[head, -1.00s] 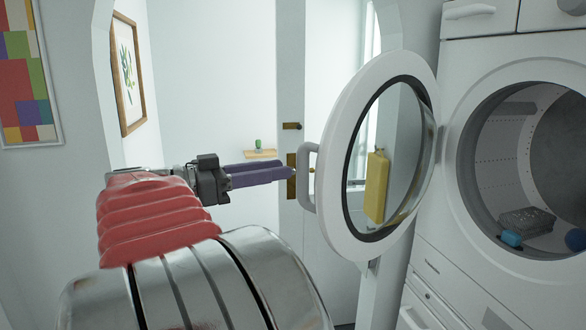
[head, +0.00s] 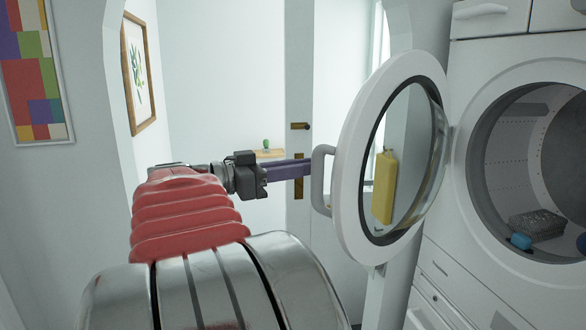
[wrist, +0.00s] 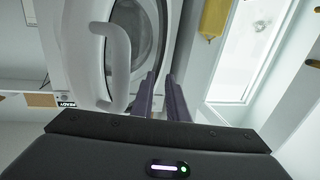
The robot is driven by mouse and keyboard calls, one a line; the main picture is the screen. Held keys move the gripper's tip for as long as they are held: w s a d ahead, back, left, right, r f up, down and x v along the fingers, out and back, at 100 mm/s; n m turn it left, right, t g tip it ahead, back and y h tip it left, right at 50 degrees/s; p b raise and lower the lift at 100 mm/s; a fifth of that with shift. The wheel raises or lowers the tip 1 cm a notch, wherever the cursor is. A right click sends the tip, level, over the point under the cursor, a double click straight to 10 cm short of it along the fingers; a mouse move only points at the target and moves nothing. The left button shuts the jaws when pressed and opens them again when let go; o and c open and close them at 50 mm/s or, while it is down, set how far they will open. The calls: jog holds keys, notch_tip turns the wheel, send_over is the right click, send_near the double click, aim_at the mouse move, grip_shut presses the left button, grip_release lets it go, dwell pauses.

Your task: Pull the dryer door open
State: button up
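The white dryer door (head: 352,145), round with a glass window, stands swung wide open from the dryer (head: 470,65). Its grey loop handle (head: 318,182) is on the door's left side, and it also shows in the wrist view (wrist: 122,60). My gripper (head: 308,168) has purple fingers pointing right, with the tips at the handle in the head view. In the wrist view, my gripper (wrist: 160,76) has a narrow gap between its fingers, and the handle is left of both, not between them. I cannot tell whether they touch the door.
Inside the drum lie a dark grey item (head: 537,226) and a blue item (head: 521,241). A yellow object (head: 384,188) shows through the door's glass. A framed picture (head: 140,72) hangs at the left. A room door with brass fittings (head: 299,189) is behind my gripper.

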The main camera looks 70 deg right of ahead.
grip_shut()
dwell(1.0)
jog(key=shift+o, duration=2)
grip_release()
jog(key=shift+w, duration=0.1)
jog(key=v, duration=1.3)
jog(key=shift+w+a, duration=0.3)
jog(key=shift+c, duration=0.2)
